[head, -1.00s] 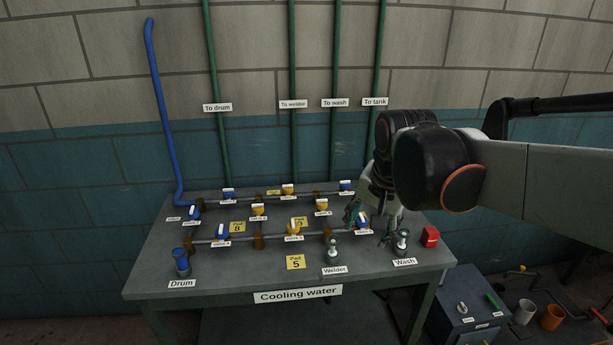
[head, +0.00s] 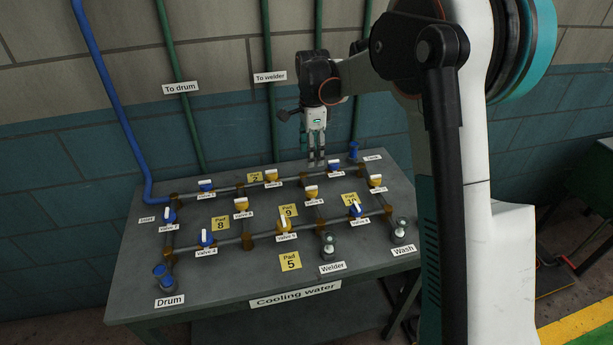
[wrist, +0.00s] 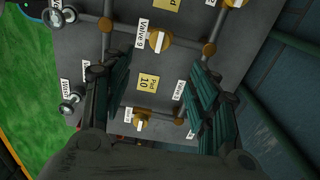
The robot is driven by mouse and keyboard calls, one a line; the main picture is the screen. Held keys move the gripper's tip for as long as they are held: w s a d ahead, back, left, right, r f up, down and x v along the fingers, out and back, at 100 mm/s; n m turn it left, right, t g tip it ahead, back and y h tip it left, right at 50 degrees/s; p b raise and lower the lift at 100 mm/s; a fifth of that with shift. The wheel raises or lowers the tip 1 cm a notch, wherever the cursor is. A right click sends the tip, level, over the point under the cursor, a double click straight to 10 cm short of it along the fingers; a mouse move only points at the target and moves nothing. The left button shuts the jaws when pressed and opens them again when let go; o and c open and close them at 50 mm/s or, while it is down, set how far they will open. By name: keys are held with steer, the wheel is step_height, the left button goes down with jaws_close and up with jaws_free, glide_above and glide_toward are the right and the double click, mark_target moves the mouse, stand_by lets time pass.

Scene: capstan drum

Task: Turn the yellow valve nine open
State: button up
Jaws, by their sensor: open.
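Yellow valve nine (head: 311,193) sits on a short cross pipe between the front and back pipes, between two yellow pads, with a white handle bar on top. In the wrist view, valve nine (wrist: 159,41) shows beside its "Valve 9" label, and its white bar looks crosswise to its pipe. My gripper (head: 316,164) points down above the back pipe, behind valve nine, apart from it. In the wrist view my open gripper (wrist: 158,65) has its two green fingers spread, nothing between them, and valve nine just beyond the tips. Part of the back pipe is hidden behind my fingers.
Yellow valve five (head: 283,225), blue valve six (head: 355,211) and another yellow valve (head: 376,182) stand close by. The Welder outlet (head: 328,244) and Wash outlet (head: 401,228) are at the front. Pad 10 (head: 350,199) is bare.

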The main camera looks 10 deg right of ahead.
mark_target(311, 187)
step_height(311, 187, down, 14)
steer(key=b, duration=0.3)
steer(key=shift+r+b, duration=0.1)
steer(key=shift+b, duration=0.25)
steer(key=c, duration=1.1)
